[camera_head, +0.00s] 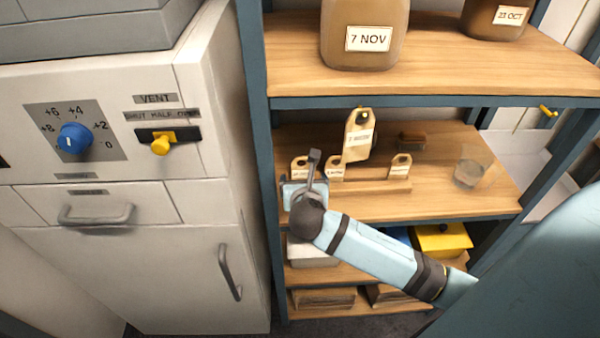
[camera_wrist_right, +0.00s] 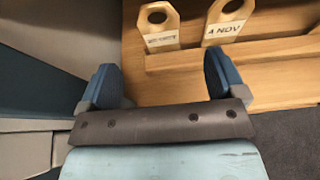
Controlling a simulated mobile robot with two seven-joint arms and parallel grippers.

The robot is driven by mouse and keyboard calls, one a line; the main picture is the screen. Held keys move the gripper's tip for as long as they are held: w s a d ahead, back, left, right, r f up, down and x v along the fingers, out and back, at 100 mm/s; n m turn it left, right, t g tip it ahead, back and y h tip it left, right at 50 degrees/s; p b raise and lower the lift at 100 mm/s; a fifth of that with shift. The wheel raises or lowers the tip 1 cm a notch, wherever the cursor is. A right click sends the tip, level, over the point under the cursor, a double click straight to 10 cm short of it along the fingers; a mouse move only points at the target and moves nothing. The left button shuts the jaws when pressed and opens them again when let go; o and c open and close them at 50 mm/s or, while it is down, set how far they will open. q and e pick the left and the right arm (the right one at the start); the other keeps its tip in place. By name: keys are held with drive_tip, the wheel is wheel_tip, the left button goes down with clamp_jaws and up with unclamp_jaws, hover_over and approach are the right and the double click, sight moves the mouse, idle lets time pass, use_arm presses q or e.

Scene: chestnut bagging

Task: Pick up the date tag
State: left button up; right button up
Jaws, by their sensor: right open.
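Several wooden date tags with a hole at the top and a white label stand on the middle shelf: a left one (camera_head: 299,167), a middle one (camera_head: 335,172) and a right one (camera_head: 400,167). A larger labelled tag-like piece (camera_head: 358,135) rises behind them. My right gripper (camera_head: 308,175) is at the left end of this row. In the right wrist view my right gripper (camera_wrist_right: 160,82) is open and empty, with two tags ahead of it: a left tag (camera_wrist_right: 158,28) with an unreadable label and a tag reading 4 NOV (camera_wrist_right: 228,22). My left gripper is not in view.
The tags stand along a wooden rack (camera_head: 385,187). A clear glass (camera_head: 470,167) and a small brown block (camera_head: 411,141) are on the same shelf. Jars labelled 7 NOV (camera_head: 365,15) and 23 OCT (camera_head: 492,15) stand above. A blue shelf post (camera_head: 258,130) and white cabinet (camera_head: 150,250) are left.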

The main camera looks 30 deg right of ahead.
sight(301, 168)
drive_tip(key=x, duration=0.7)
drive_tip(key=p+x, duration=0.1)
drive_tip(key=x, duration=0.2)
drive_tip(key=shift+f, duration=0.4)
drive_tip(key=c, duration=0.9)
